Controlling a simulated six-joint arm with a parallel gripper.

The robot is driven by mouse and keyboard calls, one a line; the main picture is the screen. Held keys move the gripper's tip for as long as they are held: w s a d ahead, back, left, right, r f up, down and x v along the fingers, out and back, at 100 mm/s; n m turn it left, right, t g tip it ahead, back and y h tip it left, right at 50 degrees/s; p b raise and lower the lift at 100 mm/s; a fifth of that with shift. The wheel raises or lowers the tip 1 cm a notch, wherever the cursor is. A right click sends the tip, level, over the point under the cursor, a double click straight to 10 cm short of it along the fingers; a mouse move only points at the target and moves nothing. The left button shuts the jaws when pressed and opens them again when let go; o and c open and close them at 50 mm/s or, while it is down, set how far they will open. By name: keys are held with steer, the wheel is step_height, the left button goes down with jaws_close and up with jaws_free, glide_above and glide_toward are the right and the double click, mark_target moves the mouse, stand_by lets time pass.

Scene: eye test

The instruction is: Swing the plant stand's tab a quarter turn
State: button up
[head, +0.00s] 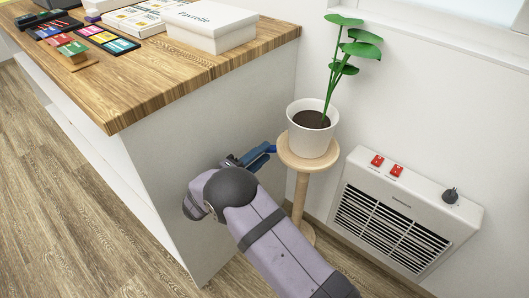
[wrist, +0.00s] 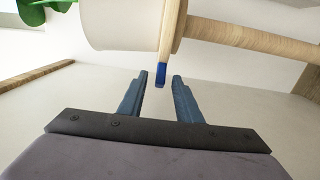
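The plant stand (head: 306,162) is a pale wooden disc on a post, with a small blue tab (head: 271,149) at the left edge of its top. The tab also shows in the wrist view (wrist: 161,76), sticking out from the disc's edge (wrist: 172,30). My gripper (head: 262,153) is beside the stand's left edge, its blue-grey fingers pointing at the tab. In the wrist view my gripper (wrist: 160,80) is open, with a finger on each side of the tab in the picture and gaps between. I see no contact; how deep the tab sits between the fingers is unclear.
A white pot (head: 313,137) with a leafy plant (head: 354,45) stands on the stand. A wooden-topped counter (head: 190,85) with boxes is at the left. A wall heater (head: 400,215) with two red switches and a dark knob (head: 450,195) is at the right.

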mark_target(267, 151)
steer(key=shift+s+d+n+t+y+b, duration=0.25)
steer(key=shift+s+d+t+b, duration=0.05)
steer(key=shift+s+b, duration=0.35)
steer(key=shift+s+d+n+t+y+b, duration=0.25)
steer(key=shift+s+t+b, duration=0.05)
steer(key=shift+s+b, duration=0.35)
steer(key=shift+s+a+n+t+y+b, duration=0.2)
steer(key=shift+a+n+t+y+b, duration=0.2)
steer(key=shift+n+t+y+b, duration=0.45)
steer(key=shift+s+a+n+t+y+b, duration=0.25)
steer(key=shift+s+n+y+b, duration=0.15)
steer(key=shift+y, duration=0.35)
steer(key=shift+s+a+n+t+y+b, duration=0.25)
steer(key=shift+n+y, duration=0.2)
steer(key=shift+y, duration=0.25)
steer(key=shift+w+d, duration=0.1)
steer(key=shift+w, duration=0.1)
steer(key=shift+b+x, duration=0.65)
steer(key=shift+x, duration=2.95)
steer(key=shift+f, duration=0.1)
jaws_close()
